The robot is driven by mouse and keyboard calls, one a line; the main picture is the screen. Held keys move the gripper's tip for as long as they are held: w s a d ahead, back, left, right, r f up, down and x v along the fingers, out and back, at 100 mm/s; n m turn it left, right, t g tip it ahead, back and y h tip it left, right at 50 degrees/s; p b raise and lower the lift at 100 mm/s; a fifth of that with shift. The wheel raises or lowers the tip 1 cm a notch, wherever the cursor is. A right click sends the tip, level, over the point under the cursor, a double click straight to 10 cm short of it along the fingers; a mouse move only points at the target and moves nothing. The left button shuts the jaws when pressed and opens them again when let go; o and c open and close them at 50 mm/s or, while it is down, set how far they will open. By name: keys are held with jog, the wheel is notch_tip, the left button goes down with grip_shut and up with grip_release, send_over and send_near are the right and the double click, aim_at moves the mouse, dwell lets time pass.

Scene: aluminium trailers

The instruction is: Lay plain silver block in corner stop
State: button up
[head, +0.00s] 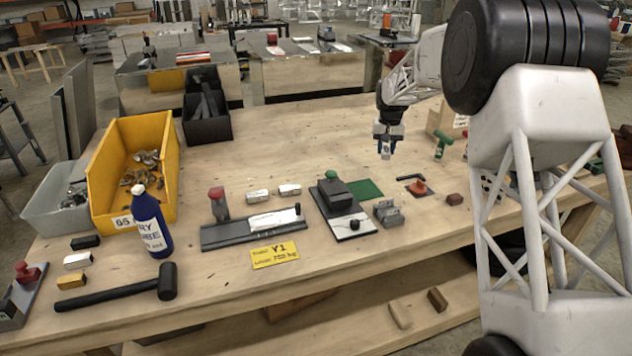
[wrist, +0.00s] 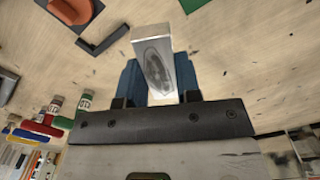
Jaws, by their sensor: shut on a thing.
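My gripper (head: 387,138) is shut on a silver block (head: 386,153) and holds it in the air above the right part of the bench. In the wrist view the block (wrist: 153,62) sticks out between the blue fingertips (wrist: 158,85). A dark oval patch shows on its face; I cannot tell whether it is a mark or a reflection. A dark L-shaped corner stop (head: 409,178) lies on the bench, nearer the front than the gripper. A red-orange knobbed piece (head: 419,187) sits beside it. In the wrist view the stop (wrist: 108,41) is at upper left, apart from the block.
A green mat (head: 366,188) and a black fixture (head: 336,193) lie left of the stop. A dark red block (head: 454,199) is to its right. A green T-handled tool (head: 442,144) stands right of the gripper. Two silver blocks (head: 258,196) lie mid-bench.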

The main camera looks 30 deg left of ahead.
jog(key=s+a+n, duration=0.2)
jog(key=s+a, duration=0.3)
jog(key=a, duration=0.5)
jog(key=s+a+n, duration=0.3)
jog(key=s+a, duration=0.2)
jog(key=a, duration=0.5)
jog(key=shift+s+a+f, duration=0.15)
jog(key=shift+a, duration=0.2)
jog(key=shift+f, duration=0.15)
send_over(316, 180)
jog(key=shift+s+f, duration=0.1)
jog(key=shift+f, duration=2.9)
jog(key=shift+f, duration=1.85)
jog(key=shift+f, duration=0.15)
jog(key=o, duration=1)
